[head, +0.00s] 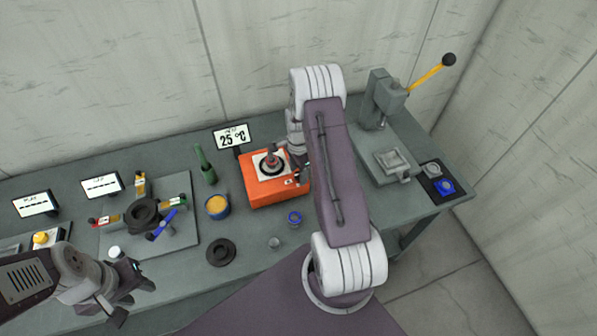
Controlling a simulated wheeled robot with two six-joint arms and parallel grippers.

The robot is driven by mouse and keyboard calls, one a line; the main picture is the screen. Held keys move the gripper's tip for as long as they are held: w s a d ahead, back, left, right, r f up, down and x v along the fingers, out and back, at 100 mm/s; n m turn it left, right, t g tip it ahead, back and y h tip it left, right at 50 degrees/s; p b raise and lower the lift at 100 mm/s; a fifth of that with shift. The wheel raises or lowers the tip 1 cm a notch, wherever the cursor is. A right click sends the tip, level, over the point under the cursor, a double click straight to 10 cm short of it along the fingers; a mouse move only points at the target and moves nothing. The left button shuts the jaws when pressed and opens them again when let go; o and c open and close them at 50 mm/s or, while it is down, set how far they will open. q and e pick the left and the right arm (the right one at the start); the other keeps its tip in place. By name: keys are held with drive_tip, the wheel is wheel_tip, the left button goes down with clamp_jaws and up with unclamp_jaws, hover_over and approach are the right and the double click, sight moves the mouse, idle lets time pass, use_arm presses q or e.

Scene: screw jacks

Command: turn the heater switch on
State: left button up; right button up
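The orange heater (262,196) sits on the bench just left of my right arm, with a pale plate and a dark round piece on its top. A small white mark on its front right edge may be the switch (289,182); its position is too small to read. A display (231,137) behind it reads 25 °C. My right gripper (302,172) is over the heater's right side, close to the small mark; my arm partly covers it, and I cannot tell contact or finger opening. My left gripper (130,297) is open and empty at the bench's front left edge.
A green bottle (205,166), a blue cup with yellow contents (217,206) and a dark disc (221,252) stand left of the heater. A blue ring (294,218) lies in front. A grey press (382,100) with a yellow lever stands right. A multi-armed fixture (145,213) is left.

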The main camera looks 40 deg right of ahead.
sight(298, 174)
wheel_tip(298, 174, up, 9)
drive_tip(key=b, duration=0.2)
idle(0.3)
idle(0.3)
